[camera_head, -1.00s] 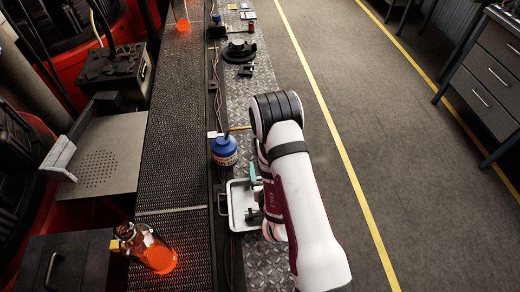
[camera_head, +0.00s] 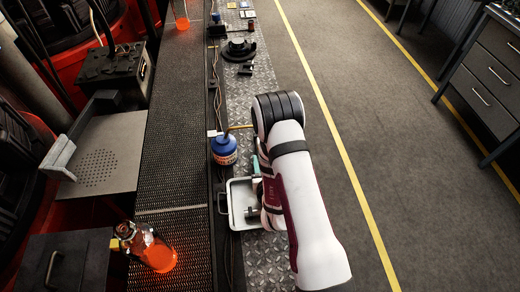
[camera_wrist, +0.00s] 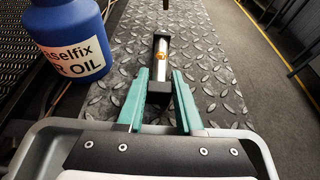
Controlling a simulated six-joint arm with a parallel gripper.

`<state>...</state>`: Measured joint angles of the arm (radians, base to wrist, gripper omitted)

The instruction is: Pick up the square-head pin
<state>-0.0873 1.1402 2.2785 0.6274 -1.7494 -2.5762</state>
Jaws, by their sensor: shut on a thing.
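The square-head pin (camera_wrist: 160,67) shows in the wrist view as a bright silver shaft with an orange-brown patch and dark square-edged ends. My gripper (camera_wrist: 159,82) has two teal fingers, one on each side of the dark near end, and is shut on it. The pin points away from the gripper, over the tread plate. I cannot tell whether it touches the plate. In the head view my gripper (camera_head: 256,164) is mostly hidden by my arm, with only a bit of teal showing, and the pin cannot be made out.
A pale tray (camera_head: 236,222) lies just below the gripper; its rim (camera_wrist: 25,150) shows in the wrist view. A blue oil can (camera_head: 224,150) stands close to the left, also in the wrist view (camera_wrist: 68,40). A bottle of glowing orange liquid (camera_head: 155,252) stands farther left.

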